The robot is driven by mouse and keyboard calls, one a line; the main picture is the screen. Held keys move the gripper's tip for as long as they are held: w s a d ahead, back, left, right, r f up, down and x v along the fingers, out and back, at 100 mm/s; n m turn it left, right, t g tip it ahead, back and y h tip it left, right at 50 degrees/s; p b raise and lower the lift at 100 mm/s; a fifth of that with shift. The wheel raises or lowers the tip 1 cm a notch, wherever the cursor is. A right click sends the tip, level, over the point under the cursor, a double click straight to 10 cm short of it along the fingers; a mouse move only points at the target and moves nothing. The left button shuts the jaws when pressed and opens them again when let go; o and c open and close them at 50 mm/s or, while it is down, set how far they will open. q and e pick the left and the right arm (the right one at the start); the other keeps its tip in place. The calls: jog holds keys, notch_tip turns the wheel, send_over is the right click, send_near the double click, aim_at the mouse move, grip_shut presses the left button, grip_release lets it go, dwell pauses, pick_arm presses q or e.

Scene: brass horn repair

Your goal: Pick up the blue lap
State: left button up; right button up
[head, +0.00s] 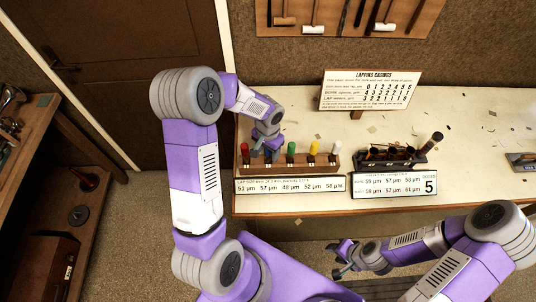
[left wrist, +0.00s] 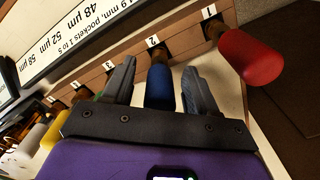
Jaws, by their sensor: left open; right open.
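The blue lap (left wrist: 160,88) stands in the rack (head: 305,168) at the pocket labelled 2, between the red lap (head: 244,151) and the green lap (head: 291,149). In the left wrist view, my left gripper (left wrist: 159,70) is open, with one finger on each side of the blue handle. Gaps show between handle and fingers. In the head view, my left gripper (head: 264,147) is over the rack's left part and mostly hides the blue lap. My right gripper (head: 343,259) is open and empty, low in front of the bench.
The yellow lap (head: 314,149) and white lap (head: 336,150) stand further right in the rack. A dark holder (head: 392,160) with several pieces stands to its right. A sign (head: 368,90) stands behind. The bench (head: 470,125) is mostly clear at right.

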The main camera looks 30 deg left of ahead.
pick_arm(q)
grip_shut()
dwell(0.3)
